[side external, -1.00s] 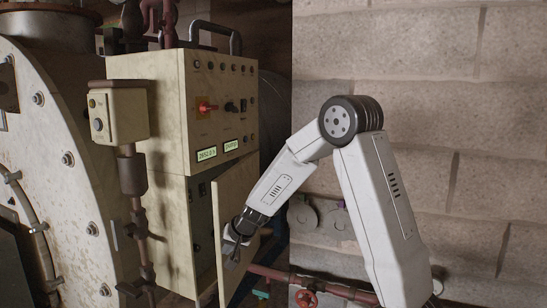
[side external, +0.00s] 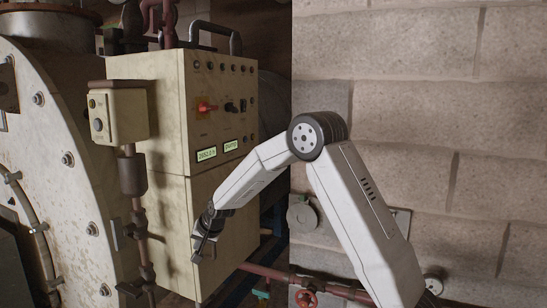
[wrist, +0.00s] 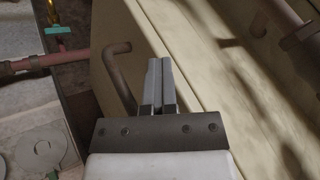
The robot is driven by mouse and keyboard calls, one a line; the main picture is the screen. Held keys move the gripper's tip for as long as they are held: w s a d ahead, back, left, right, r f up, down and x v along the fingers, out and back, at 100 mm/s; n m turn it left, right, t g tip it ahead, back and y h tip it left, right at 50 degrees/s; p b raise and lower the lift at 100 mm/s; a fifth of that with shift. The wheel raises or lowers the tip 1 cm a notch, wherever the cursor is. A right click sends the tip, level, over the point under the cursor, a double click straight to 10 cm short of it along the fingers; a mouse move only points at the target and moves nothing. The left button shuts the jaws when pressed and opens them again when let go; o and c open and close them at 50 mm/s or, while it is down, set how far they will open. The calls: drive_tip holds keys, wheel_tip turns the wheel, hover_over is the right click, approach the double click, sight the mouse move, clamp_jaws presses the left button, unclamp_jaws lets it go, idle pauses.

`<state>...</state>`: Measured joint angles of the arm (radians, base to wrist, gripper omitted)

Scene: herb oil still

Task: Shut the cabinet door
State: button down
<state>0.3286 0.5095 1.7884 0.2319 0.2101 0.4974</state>
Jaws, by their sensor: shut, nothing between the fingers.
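The cream cabinet (side external: 222,80) stands left of centre in the side view. Its lower door (side external: 238,215) lies about flush with the front, and no dark opening shows beside it. In the wrist view the door (wrist: 110,25) fills the middle left, with a thin dark seam along its edge. A brown bent handle (wrist: 118,78) stands out from it, left of my fingers. My gripper (side external: 198,258) is shut and empty at the door's left edge. In the wrist view my gripper (wrist: 160,65) lies over the door near the seam. I cannot tell whether the fingertips touch it.
A control box (side external: 118,115) on a pipe column stands left of the cabinet, before a large riveted vessel (side external: 50,150). A red-brown pipe (side external: 320,288) with a red valve wheel runs low at the right. The block wall (side external: 440,60) is behind my arm.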

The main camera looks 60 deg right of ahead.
drive_tip(key=shift+w+r, duration=0.1)
drive_tip(key=shift+w, duration=0.35)
drive_tip(key=shift+a, duration=0.1)
drive_tip(key=shift+s, duration=0.1)
drive_tip(key=s+a+r, duration=0.3)
drive_tip(key=s+r, duration=0.4)
drive_tip(key=s, duration=0.2)
drive_tip(key=shift+a+r, duration=0.35)
idle(0.4)
drive_tip(key=shift+s, duration=0.15)
drive_tip(key=s+a+f+n+g+y, duration=0.1)
drive_tip(key=s+a+f+n+g, duration=0.1)
drive_tip(key=s+a+f+n, duration=0.4)
drive_tip(key=s+a+f+n+g, duration=0.2)
drive_tip(key=s+a+f+n, duration=0.3)
drive_tip(key=s, duration=0.5)
drive_tip(key=shift+s+a+f+n+g+y, duration=0.35)
drive_tip(key=shift+a+f, duration=0.2)
drive_tip(key=shift+a, duration=0.65)
